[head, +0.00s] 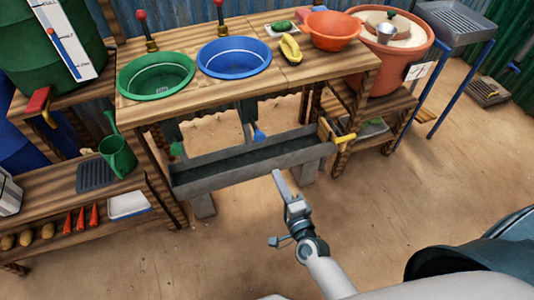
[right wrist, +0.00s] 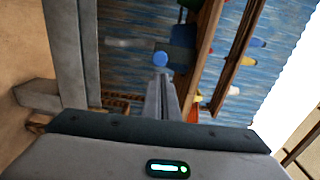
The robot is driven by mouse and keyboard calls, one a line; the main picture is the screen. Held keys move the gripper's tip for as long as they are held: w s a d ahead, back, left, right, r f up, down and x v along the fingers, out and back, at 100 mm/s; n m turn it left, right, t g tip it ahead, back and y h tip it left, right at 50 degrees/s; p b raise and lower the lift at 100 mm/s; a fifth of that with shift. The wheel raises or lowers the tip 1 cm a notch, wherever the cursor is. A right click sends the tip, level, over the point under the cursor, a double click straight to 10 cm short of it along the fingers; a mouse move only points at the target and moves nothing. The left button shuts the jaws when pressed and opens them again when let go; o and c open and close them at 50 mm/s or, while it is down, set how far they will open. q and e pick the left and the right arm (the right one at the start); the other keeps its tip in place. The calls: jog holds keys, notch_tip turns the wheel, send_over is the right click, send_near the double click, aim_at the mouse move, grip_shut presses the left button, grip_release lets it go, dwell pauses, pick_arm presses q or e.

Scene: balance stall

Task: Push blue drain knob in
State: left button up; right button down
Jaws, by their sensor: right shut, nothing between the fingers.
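The blue drain knob (head: 259,135) sticks out below the front edge of the wooden counter, under the blue basin (head: 234,58) and above the grey trough. In the right wrist view the blue knob (right wrist: 160,59) shows as a round face just beyond the fingertips. My right gripper (head: 279,176) is shut and empty, in front of the trough and to the right of the knob in the head view. Its closed fingers (right wrist: 160,82) point toward the knob; a gap or contact cannot be judged for sure. My left gripper is out of view.
The grey trough (head: 250,160) runs below the knobs. A green knob (head: 177,149) hangs to the left under the green basin (head: 157,75). A yellow handle (head: 346,138) juts out at the trough's right end. The dirt floor in front is open.

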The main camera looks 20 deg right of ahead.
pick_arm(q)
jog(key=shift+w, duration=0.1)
pick_arm(e)
jog(key=shift+w, duration=0.1)
jog(key=shift+r, duration=0.1)
jog(key=p, duration=0.1)
send_near(260, 139)
jog(key=w, duration=0.5)
jog(key=shift+r, duration=0.1)
jog(key=shift+w+a, duration=0.1)
jog(key=shift+w, duration=0.6)
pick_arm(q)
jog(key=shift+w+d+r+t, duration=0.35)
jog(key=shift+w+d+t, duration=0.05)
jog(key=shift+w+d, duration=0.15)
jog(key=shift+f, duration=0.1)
pick_arm(e)
jog(key=shift+w, duration=0.15)
